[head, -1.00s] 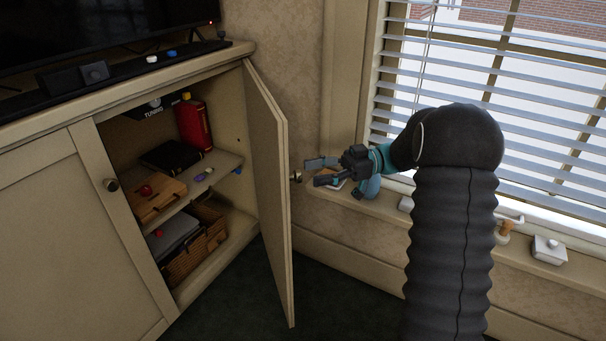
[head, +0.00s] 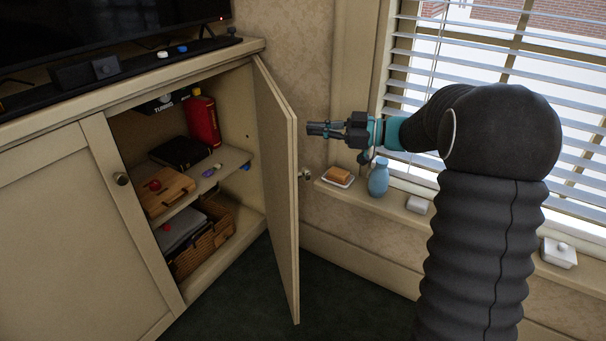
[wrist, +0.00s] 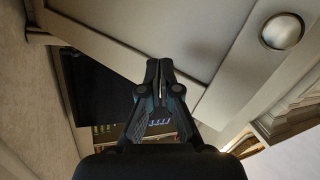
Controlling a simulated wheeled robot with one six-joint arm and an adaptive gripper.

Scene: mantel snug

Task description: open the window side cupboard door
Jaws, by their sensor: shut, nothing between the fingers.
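The window side cupboard door (head: 275,185) stands wide open in the head view, swung out toward the window. Its round knob (head: 305,174) is on the outer face, toward the window; a round metal knob also shows at the upper right of the wrist view (wrist: 282,31). My gripper (head: 309,129) is shut and empty, above the knob and apart from it. In the wrist view its closed fingertips (wrist: 159,64) point toward a pale panel. Inside the cupboard are a red bottle (head: 203,120), a black book (head: 181,152), a wooden board (head: 166,190) and a wicker basket (head: 205,240).
The window sill to the right holds a dish with an orange-brown block (head: 338,176), a blue vase (head: 379,178) and a white lidded box (head: 559,253). The other cupboard door (head: 75,235) is shut. Dark floor (head: 345,295) lies clear beside the open door.

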